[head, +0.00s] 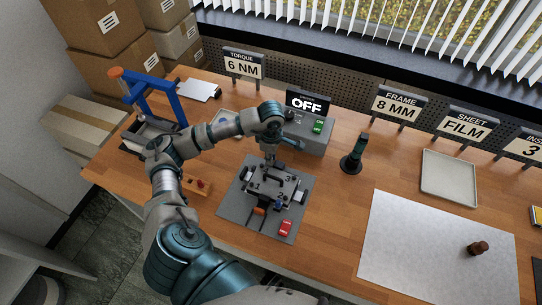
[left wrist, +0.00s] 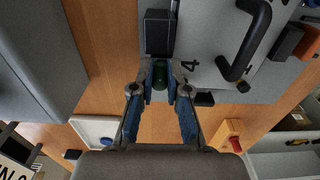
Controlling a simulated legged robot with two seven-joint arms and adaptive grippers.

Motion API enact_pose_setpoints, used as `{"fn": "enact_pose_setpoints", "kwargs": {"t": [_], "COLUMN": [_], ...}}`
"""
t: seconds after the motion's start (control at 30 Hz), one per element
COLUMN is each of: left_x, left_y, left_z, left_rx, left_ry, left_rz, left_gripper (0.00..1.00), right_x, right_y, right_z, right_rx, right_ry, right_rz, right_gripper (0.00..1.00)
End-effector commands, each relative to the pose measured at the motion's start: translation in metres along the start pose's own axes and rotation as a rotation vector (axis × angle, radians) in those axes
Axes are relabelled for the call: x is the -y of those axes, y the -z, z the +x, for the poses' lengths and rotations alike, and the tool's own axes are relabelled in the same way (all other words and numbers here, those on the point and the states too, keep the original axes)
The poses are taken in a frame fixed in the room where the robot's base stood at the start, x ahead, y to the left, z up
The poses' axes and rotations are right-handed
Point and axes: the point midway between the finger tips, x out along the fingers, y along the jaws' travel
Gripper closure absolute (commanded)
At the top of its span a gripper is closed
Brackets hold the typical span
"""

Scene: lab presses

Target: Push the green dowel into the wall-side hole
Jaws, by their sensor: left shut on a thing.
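My left gripper (head: 270,160) reaches down over the far side of the clamp fixture (head: 268,187) in the head view. In the left wrist view its fingertips (left wrist: 160,75) are shut on the green dowel (left wrist: 160,72), of which only a dark green end shows between them. The dowel is beside a black block (left wrist: 159,32) and near the mark 4 on the grey plate (left wrist: 215,75). The wall-side hole cannot be made out, and I cannot tell whether the dowel touches it. My right gripper is not in view.
A grey control box (head: 309,133) with an OFF sign stands just behind the fixture. A red block (head: 286,227) lies on the grey mat (head: 236,208). A blue-framed press (head: 160,93) is at left. A dark upright tool (head: 354,155) and white sheet (head: 415,245) are at right.

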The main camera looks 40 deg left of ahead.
Motion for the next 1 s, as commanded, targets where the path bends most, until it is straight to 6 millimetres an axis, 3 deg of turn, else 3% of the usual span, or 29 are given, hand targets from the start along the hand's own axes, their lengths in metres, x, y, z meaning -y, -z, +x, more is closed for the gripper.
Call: {"fn": "enact_pose_setpoints", "kwargs": {"t": [0.1,0.13,0.23,0.27,0.53,0.67,1.0], "left_x": [0.0,0.0,0.0,0.0,0.0,-0.001,-0.002], "left_y": [0.0,0.0,0.0,0.0,0.0,0.0,0.0], "left_z": [0.004,0.004,0.003,0.003,0.002,-0.008,-0.08], "left_rx": [0.0,0.0,0.0,0.0,0.0,0.0,0.002], "left_ry": [0.0,0.0,0.0,0.0,0.0,-0.001,-0.004], "left_rz": [0.0,0.0,0.0,0.0,0.0,0.0,0.0], "left_gripper": [1.0,0.83,0.58,0.56,0.56,0.56,0.56], "right_x": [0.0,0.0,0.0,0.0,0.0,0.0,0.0], "right_y": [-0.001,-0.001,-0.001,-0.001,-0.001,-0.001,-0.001], "right_z": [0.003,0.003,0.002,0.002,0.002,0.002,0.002], "right_rx": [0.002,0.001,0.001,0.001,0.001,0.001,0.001], "right_ry": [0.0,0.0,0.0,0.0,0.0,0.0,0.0], "right_rz": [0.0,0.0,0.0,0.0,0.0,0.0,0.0], "right_gripper": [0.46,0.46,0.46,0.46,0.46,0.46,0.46]}}
